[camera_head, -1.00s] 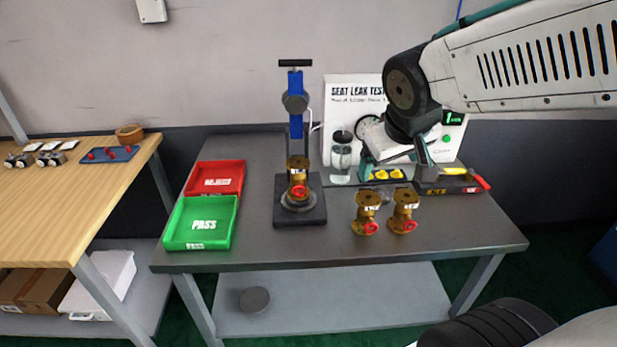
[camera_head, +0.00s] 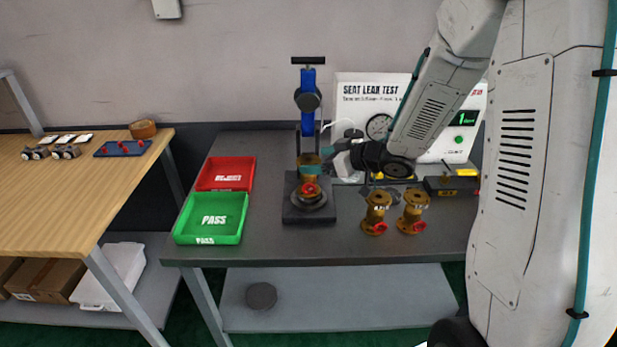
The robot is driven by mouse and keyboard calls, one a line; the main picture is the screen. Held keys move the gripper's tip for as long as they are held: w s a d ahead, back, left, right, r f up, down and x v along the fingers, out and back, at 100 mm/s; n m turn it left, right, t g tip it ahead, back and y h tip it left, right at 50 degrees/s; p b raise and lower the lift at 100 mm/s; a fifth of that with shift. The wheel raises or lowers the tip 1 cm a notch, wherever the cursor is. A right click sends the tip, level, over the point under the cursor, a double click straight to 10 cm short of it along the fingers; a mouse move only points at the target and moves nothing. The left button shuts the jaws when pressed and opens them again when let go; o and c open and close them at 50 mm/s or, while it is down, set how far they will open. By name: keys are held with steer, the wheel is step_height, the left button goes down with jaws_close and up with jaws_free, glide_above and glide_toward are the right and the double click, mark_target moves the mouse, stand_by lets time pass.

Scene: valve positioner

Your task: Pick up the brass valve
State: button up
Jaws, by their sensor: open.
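One brass valve (camera_head: 310,186) with a red handwheel stands upright on the round seat of the blue clamp stand (camera_head: 308,102). Two more brass valves, a left one (camera_head: 376,210) and a right one (camera_head: 414,212), stand on the grey bench to the right of the stand. My gripper (camera_head: 310,169) reaches in from the right at the height of the stand valve's upper body. A teal finger shows across the front of that valve. The jaws are open; the far finger is hidden, and I cannot tell whether they touch the valve.
A red reject tray (camera_head: 226,172) and a green PASS tray (camera_head: 212,218) lie left of the stand, both empty. The seat leak test panel (camera_head: 362,98) stands behind, partly hidden by my arm. The bench front is clear between the stand and the green tray.

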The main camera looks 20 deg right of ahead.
mark_target(309, 160)
steer(key=x, duration=0.5)
steer(key=shift+w+a+f, duration=0.2)
steer(key=shift+w+f, duration=0.05)
steer(key=shift+f, duration=0.05)
steer(key=shift+r, duration=0.1)
jaws_close()
